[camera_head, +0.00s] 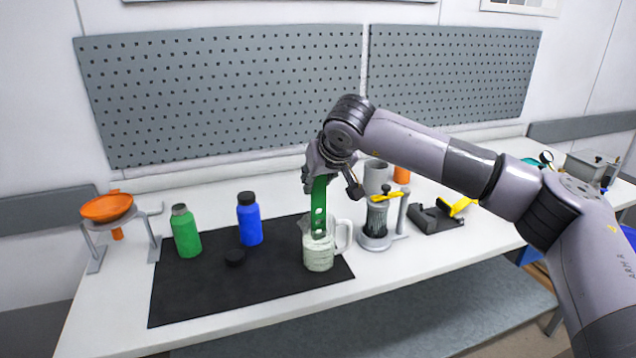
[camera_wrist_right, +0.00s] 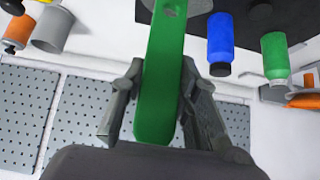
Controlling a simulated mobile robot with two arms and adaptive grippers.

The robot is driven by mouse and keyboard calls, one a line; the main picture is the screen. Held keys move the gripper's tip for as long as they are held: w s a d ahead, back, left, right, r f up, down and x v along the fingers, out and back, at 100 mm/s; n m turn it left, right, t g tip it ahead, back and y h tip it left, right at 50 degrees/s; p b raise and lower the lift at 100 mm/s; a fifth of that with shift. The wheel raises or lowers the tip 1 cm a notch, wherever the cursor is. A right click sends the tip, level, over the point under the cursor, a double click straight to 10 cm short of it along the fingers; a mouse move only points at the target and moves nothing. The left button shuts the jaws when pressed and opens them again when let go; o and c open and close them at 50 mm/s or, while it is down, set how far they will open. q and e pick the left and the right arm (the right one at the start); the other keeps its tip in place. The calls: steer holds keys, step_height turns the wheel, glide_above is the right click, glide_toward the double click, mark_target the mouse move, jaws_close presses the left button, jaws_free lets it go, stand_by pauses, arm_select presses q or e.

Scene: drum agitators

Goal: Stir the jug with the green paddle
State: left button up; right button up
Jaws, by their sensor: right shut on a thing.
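The green paddle (camera_head: 319,205) is held upright by my right gripper (camera_head: 325,175). It also shows between the fingers in the right wrist view (camera_wrist_right: 160,75), where the gripper (camera_wrist_right: 155,95) is shut on its upper part. The clear jug (camera_head: 319,252) stands on the black mat, with pale contents and a handle on its right. The paddle's lower end is at the jug's mouth and appears to reach inside it; its tip is hidden. My left gripper is not in view.
An orange funnel on a stand (camera_head: 107,208) is at left. A press-like device (camera_head: 378,225) stands close right of the jug, with a grey cup (camera_head: 376,176) behind.

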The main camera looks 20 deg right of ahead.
step_height(320, 180, up, 11)
steer(key=p, duration=0.7)
steer(key=shift+f, duration=0.15)
steer(key=shift+f, duration=0.1)
